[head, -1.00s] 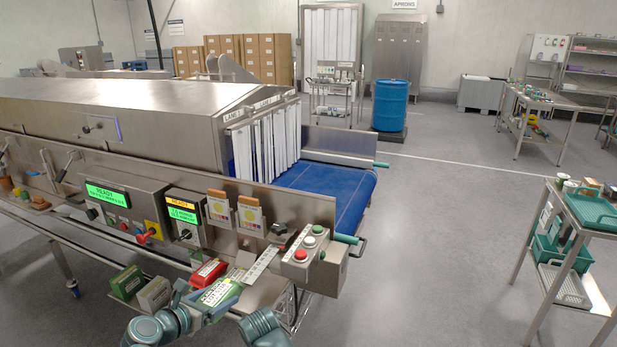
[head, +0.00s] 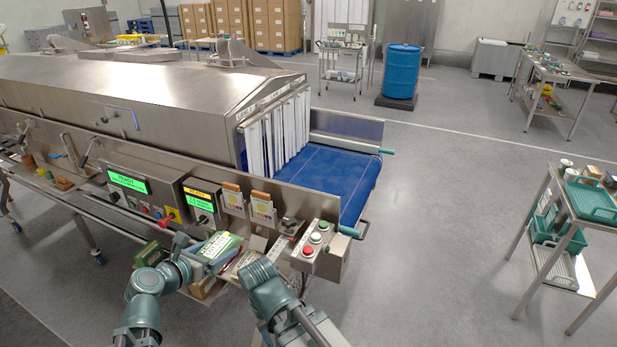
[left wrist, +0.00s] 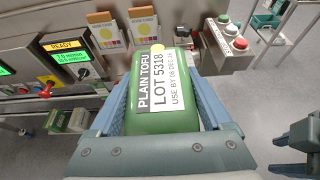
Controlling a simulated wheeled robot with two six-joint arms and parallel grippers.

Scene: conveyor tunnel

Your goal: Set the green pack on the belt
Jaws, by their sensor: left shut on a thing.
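The green pack (head: 222,246), labelled "PLAIN TOFU LOT 5318", is between the fingers of my left gripper (head: 207,256). The left wrist view shows the pack (left wrist: 158,85) held with its label up, one blue finger along each side; my left gripper (left wrist: 160,105) is shut on it. In the head view it is in front of the machine, left of the button box. The blue belt (head: 335,180) lies beyond the front panel, to the right of the strip curtain, and its visible part is bare. My right gripper (head: 262,278) is low, right of the pack; its fingers are unclear.
A button box (head: 318,242) with red, white and green buttons sticks out between the pack and the belt's near corner. The steel front panel (head: 290,205) edges the belt. White strips (head: 275,135) hang at the tunnel mouth. Another green box (head: 148,253) stands left of my gripper.

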